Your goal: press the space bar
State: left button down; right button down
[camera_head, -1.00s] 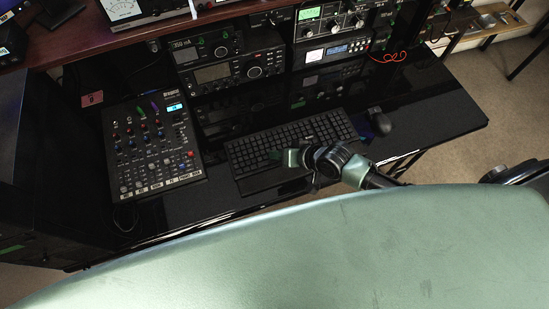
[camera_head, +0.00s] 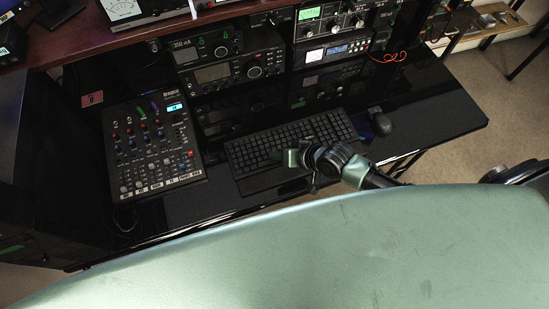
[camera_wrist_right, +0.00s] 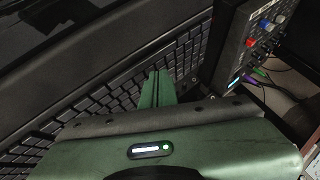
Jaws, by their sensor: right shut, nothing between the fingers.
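The black keyboard (camera_head: 285,142) lies on the glossy desk, with a dark wrist-rest strip along its near edge. It also fills the left and middle of the right wrist view (camera_wrist_right: 110,97). The space bar on its near row cannot be picked out clearly. My right gripper (camera_head: 276,156) is over the near edge of the keyboard, around its middle. In the right wrist view its green fingers (camera_wrist_right: 157,76) are together, empty, with tips over the keys near the wrist-rest side. Whether the tips touch a key cannot be told. My left gripper is not in view.
A mixer (camera_head: 152,147) with knobs stands left of the keyboard. A mouse (camera_head: 381,123) lies to its right. Radio units (camera_head: 228,70) stack behind it. The desk's right end (camera_head: 445,105) is bare.

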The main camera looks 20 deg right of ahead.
jog(key=shift+f, duration=0.15)
jog(key=shift+f, duration=0.3)
jog(key=shift+f, duration=0.3)
dwell(0.6)
jog(key=shift+r, duration=0.1)
jog(key=shift+r+p, duration=0.65)
jog(key=shift+r, duration=0.05)
notch_tip(320, 180, up, 5)
jog(key=p, duration=0.5)
dwell(0.4)
